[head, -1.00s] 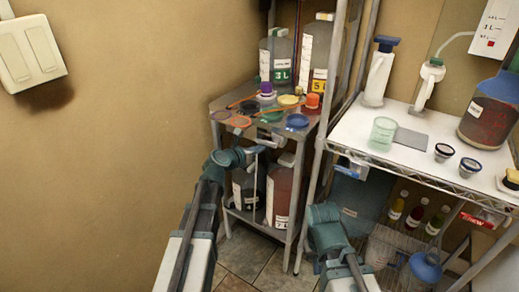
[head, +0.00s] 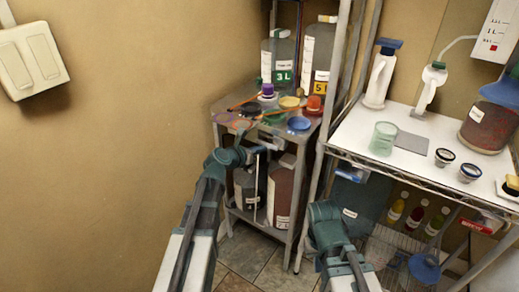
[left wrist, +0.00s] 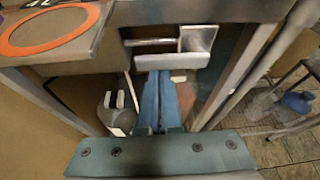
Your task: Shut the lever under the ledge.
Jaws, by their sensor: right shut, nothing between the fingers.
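The lever (left wrist: 198,42) is a pale metal plate on a thin rod, below the front edge of the ledge (left wrist: 95,62) in the left wrist view. My left gripper (left wrist: 163,76) points at it with its blue fingers together, their tips just below the plate. I cannot tell whether they touch it. In the head view my left gripper (head: 262,149) is at the front of the small metal stand, partly blending with its edge. My right gripper (head: 357,173) is shut and empty beside the right rack, apart from the stand; its tips are small and hard to make out.
The stand's top (head: 228,113) holds lids, caps and large bottles; dark bottles (head: 281,192) stand on its lower shelf. A rack post (head: 319,180) separates it from the white shelf (head: 405,151). Tiled floor (head: 245,252) lies in front.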

